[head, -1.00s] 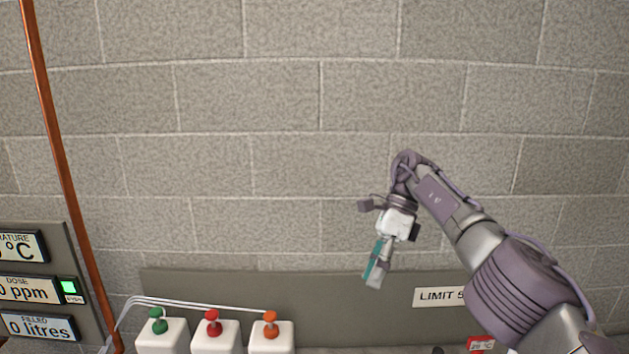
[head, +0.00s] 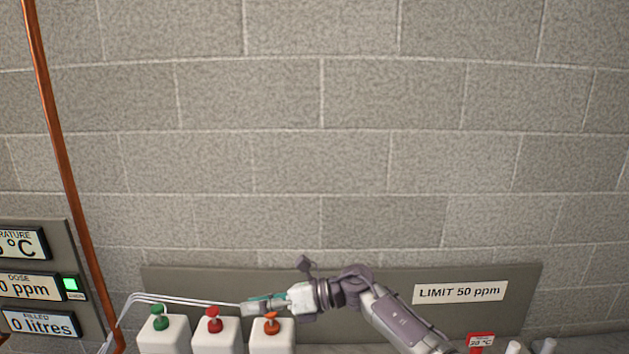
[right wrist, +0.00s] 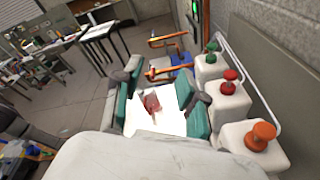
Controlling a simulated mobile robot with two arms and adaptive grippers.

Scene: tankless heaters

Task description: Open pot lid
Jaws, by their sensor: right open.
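No pot or pot lid can be made out for certain in either view. My right gripper (head: 254,305) is low in the head view, pointing left, just behind and above the orange-topped white container. In the right wrist view my right gripper (right wrist: 160,88) shows its teal finger pads spread apart. A white surface with a small red patch (right wrist: 152,103) shows between the fingers; I cannot tell what it is or how far off. The gripper holds nothing that I can see. My left gripper is in neither view.
White containers with green (head: 160,318), red (head: 214,320) and orange (head: 272,323) tops stand in a row. A grey panel (head: 220,280) runs along the block wall behind. A copper pipe (head: 58,150) rises at left. A table (right wrist: 100,32) stands farther off in the right wrist view.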

